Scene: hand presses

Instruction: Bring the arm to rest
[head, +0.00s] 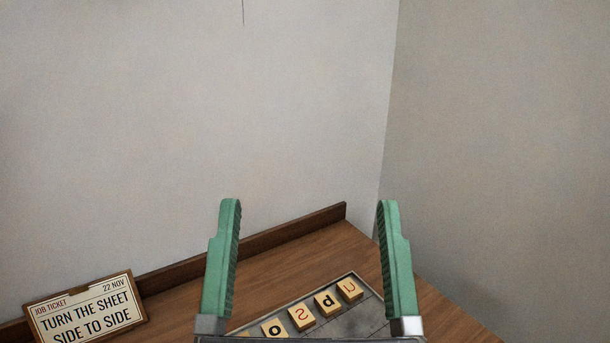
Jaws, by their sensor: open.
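My gripper (308,212) shows at the bottom middle of the head view. Its two green ribbed fingers point up and stand wide apart. Nothing is between the fingertips; only the wall and the bench edge show behind them. The rest of my arm is out of view.
A wooden bench (190,290) with a raised back rail (290,229) runs below the walls. A grey metal tray (371,322) on it holds several letter blocks (326,303). A framed job ticket (85,309) reading "TURN THE SHEET SIDE TO SIDE" stands at the left. A wall corner is at the right.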

